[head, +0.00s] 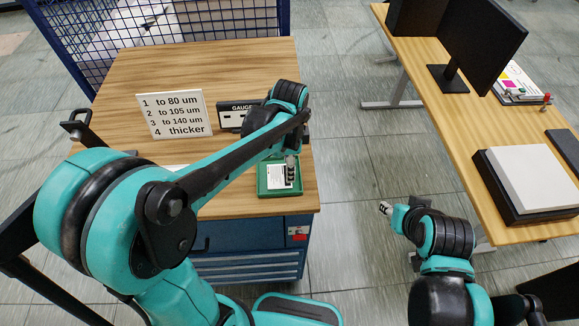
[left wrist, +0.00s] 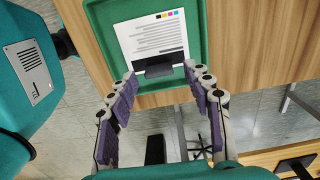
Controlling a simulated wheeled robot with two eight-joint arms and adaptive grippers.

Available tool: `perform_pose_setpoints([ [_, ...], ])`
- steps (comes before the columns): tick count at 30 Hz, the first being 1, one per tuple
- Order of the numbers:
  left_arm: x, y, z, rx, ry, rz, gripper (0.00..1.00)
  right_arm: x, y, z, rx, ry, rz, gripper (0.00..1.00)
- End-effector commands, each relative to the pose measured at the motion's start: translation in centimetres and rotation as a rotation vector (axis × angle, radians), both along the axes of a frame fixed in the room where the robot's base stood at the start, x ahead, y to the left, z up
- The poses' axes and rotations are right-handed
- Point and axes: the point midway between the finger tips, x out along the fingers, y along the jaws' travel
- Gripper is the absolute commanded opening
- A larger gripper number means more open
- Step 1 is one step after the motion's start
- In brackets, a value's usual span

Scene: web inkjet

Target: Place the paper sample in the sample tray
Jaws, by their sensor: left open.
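The paper sample (head: 279,177), a white printed sheet, lies inside the green sample tray (head: 280,193) near the front right of the wooden table top. In the left wrist view the paper (left wrist: 152,38) shows text lines and small colour squares, with a dark tab (left wrist: 158,71) at its near edge; the tray (left wrist: 102,32) surrounds it. My left gripper (left wrist: 161,74) is open, its fingers apart on either side of the tab and not closed on the paper. In the head view it is over the tray, mostly hidden by the arm. My right gripper (head: 385,208) hangs over the floor, away from the tray; its fingers are too small to judge.
A thickness sign (head: 173,114) and a gauge (head: 232,117) stand behind the tray on the table (head: 232,67). Blue drawers (head: 250,250) are below. A second table (head: 440,78) at right holds a monitor (head: 480,40) and a paper stack (head: 535,178). Floor lies between the tables.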

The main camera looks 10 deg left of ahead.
Motion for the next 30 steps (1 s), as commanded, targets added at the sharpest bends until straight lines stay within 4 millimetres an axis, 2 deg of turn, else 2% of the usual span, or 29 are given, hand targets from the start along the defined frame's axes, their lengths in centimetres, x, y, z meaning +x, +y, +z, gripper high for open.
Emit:
perform_pose_setpoints([
  [6,-0.1,0.0,5.2,0.0,0.0,0.0,0.51,0.0,0.0,0.8,0.0,0.0,0.0,0.4],
  [12,0.0,0.0,8.8,0.0,0.0,0.0,0.51,0.0,0.0,1.2,0.0,0.0,0.0,0.4],
  [17,-0.1,0.1,10.3,0.0,-0.002,0.005,0.51,0.0,0.0,1.3,0.0,0.0,0.0,0.4],
  [20,-0.8,0.6,10.7,-0.006,-0.03,0.064,0.51,0.0,0.0,1.3,0.0,0.0,0.0,0.4],
  [23,-2.4,1.8,10.8,-0.026,-0.102,0.218,0.51,0.0,0.0,1.3,0.0,0.0,0.0,0.4],
  [30,-7.7,5.4,9.6,-0.173,-0.351,0.781,0.51,0.0,0.0,1.3,0.0,0.0,0.0,0.4],
])
